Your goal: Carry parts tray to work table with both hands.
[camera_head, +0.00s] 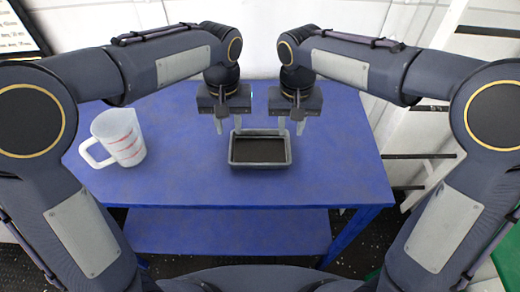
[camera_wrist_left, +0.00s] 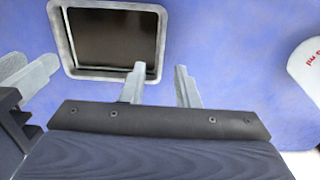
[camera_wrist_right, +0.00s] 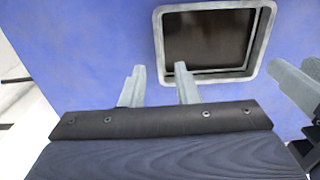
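The parts tray (camera_head: 260,164) is a dark rectangular tray with a grey rim, and its inside looks empty. It sits on the blue work table (camera_head: 330,150). My left gripper (camera_head: 229,129) is open above the table at the tray's far left corner. My right gripper (camera_head: 290,129) is open at the far right corner. In the left wrist view the tray (camera_wrist_left: 62,40) lies just beyond the fingers (camera_wrist_left: 160,85). In the right wrist view the tray (camera_wrist_right: 268,30) also lies beyond the open fingers (camera_wrist_right: 158,85). Neither gripper visibly holds the rim.
A white measuring cup (camera_head: 118,138) with red markings stands on the table's left side. The table's right side is clear. A lower blue shelf (camera_head: 230,232) is empty. A white rack (camera_head: 425,130) with dark bars stands to the right, and a white wall is behind.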

